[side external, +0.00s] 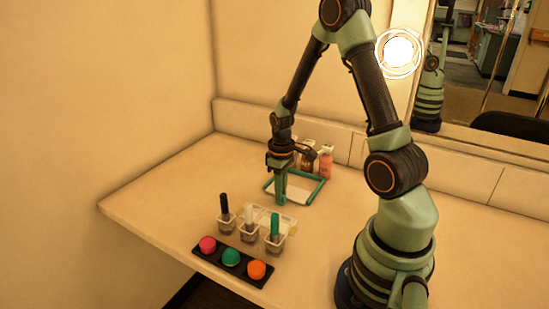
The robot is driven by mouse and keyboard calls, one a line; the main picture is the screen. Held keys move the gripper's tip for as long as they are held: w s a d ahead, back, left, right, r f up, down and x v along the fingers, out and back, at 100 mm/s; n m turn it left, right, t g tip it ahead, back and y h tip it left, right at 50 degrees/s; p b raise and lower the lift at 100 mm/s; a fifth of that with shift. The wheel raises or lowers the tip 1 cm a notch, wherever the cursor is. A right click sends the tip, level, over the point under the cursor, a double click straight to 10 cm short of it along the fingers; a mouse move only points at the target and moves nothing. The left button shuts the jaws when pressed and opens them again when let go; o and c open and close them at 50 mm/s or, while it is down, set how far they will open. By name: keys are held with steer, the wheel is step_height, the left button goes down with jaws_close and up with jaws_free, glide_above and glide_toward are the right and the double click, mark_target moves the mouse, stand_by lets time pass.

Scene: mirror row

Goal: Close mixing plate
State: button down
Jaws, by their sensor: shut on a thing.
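A white plate with a teal rim (309,194) lies flat on the counter, in front of the bottles. It looks like the mixing plate, though I cannot tell a lid from a base. My gripper (281,196) points straight down at its front left part. The gripper is shut on the teal rim, as far as I can see; the fingers hide the exact contact. A pale, see-through tray (286,221) lies just in front, partly hidden by cups.
Small clear cups hold a black stick (224,205), a pale stick (249,218) and a teal stick (275,226). A black holder (218,252) with pink, green and orange pots stands at the front. Bottles (325,162) stand behind. The counter's left side is free.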

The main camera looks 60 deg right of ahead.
mark_target(292, 186)
steer(key=d, duration=0.7)
steer(key=shift+d, duration=0.35)
steer(key=c, duration=0.8)
jaws_free()
steer(key=shift+c, duration=0.2)
steer(key=shift+a, duration=0.1)
step_height(292, 186, up, 12)
steer(key=shift+r, duration=0.15)
